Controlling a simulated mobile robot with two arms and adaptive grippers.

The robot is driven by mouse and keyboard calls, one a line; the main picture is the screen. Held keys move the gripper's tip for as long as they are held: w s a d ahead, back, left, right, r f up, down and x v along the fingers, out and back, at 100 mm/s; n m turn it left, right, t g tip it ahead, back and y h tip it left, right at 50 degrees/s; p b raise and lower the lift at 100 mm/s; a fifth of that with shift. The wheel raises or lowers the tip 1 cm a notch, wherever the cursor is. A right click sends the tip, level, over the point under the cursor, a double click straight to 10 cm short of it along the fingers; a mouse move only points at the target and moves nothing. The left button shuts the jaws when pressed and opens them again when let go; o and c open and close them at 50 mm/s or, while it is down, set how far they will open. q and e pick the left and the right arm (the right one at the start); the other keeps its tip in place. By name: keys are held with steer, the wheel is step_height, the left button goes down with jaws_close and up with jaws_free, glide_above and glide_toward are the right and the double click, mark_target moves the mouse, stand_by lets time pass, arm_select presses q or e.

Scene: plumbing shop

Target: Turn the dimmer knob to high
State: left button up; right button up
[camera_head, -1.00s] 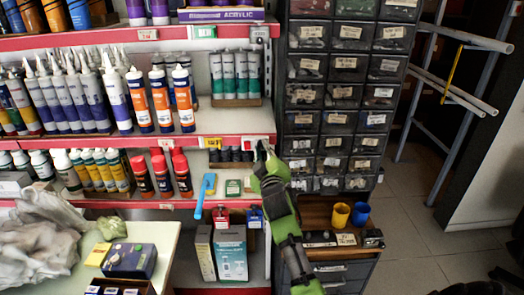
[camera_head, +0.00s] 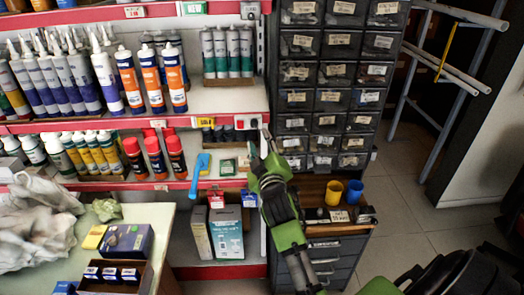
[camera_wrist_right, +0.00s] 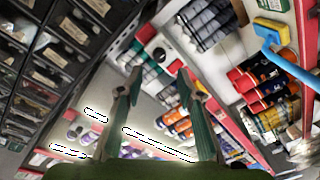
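A small pale plate with dark round parts, which looks like the dimmer knob (camera_head: 248,121), is on the red front edge of the middle shelf, at its right end. In the wrist view a pale plate with a dark round part (camera_wrist_right: 159,53) shows just beyond the space between my fingertips. The knob's setting cannot be read. My right gripper (camera_head: 262,142) is just below and right of the plate in the head view. In the wrist view its two green fingers (camera_wrist_right: 160,83) are apart, with nothing held between them. Contact with the knob cannot be seen. My left gripper is not in view.
Shelves hold cartridges (camera_head: 150,78) and cans (camera_head: 155,157). A cabinet of dark drawers (camera_head: 330,73) stands close on the right. Yellow (camera_head: 334,192) and blue (camera_head: 355,192) cups sit on the lower cabinet.

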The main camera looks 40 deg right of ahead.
steer(key=shift+v, duration=2.15)
steer(key=shift+f, duration=0.1)
steer(key=s+a+f+g+y, duration=0.15)
steer(key=a+f, duration=0.25)
steer(key=f, duration=0.7)
steer(key=s+a+f+g+y, duration=0.1)
steer(key=a+f+g+y, duration=0.15)
steer(key=f, duration=0.95)
steer(key=s+a+f+g+y, duration=0.15)
steer(key=a+f, duration=0.25)
steer(key=f, duration=0.7)
steer(key=s+a+f+g+y, duration=0.1)
steer(key=s+a+f+g, duration=0.1)
steer(key=s+f, duration=0.65)
steer(key=s+a+f+g+y, duration=0.1)
steer(key=s+a+f+g, duration=0.15)
steer(key=s+f, duration=0.6)
steer(key=s+f+g, duration=0.1)
steer(key=s+f, duration=0.4)
steer(key=s, duration=0.4)
steer(key=s+f+m+g, duration=0.1)
steer(key=s+f, duration=0.3)
steer(key=s, duration=0.6)
steer(key=s+f+g, duration=0.3)
steer(key=s+f, duration=0.2)
steer(key=s, duration=0.4)
steer(key=shift+s+d+f, duration=0.2)
steer(key=shift+d+f, duration=0.15)
steer(key=shift+d, duration=0.1)
